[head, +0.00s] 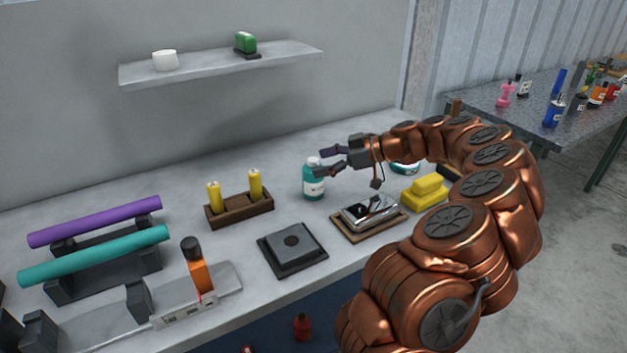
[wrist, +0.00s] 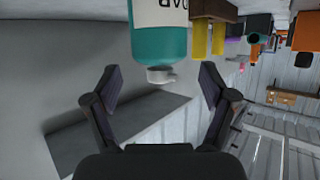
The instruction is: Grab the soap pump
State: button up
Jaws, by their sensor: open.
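The soap pump is a teal bottle (head: 313,184) with a white label and pale top, standing upright on the grey workbench in the head view. In the wrist view the bottle (wrist: 159,45) appears upside down, its pale cap pointing down between the fingers. My gripper (head: 322,162) is open, with its fingers at the bottle's upper right, around the height of its top. In the wrist view my gripper (wrist: 160,85) has its fingers spread to either side of the cap, with visible gaps. I cannot tell whether a finger touches the bottle.
A wooden holder (head: 240,209) with yellow cylinders stands left of the bottle. A shiny metal piece on a wooden tray (head: 369,227) and yellow blocks (head: 425,192) lie to the right. A dark square block (head: 292,248) is in front. A wall shelf (head: 220,66) hangs above.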

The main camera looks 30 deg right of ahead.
aim_at(305, 166)
jog(key=p+x, duration=0.1)
jog(key=x, duration=0.3)
jog(key=shift+w+a, duration=0.25)
jog(key=shift+w+a+f, duration=0.15)
jog(key=shift+w+f, duration=0.05)
jog(key=shift+w, duration=0.05)
jog(key=shift+c, duration=0.4)
jog(key=c, duration=1.2)
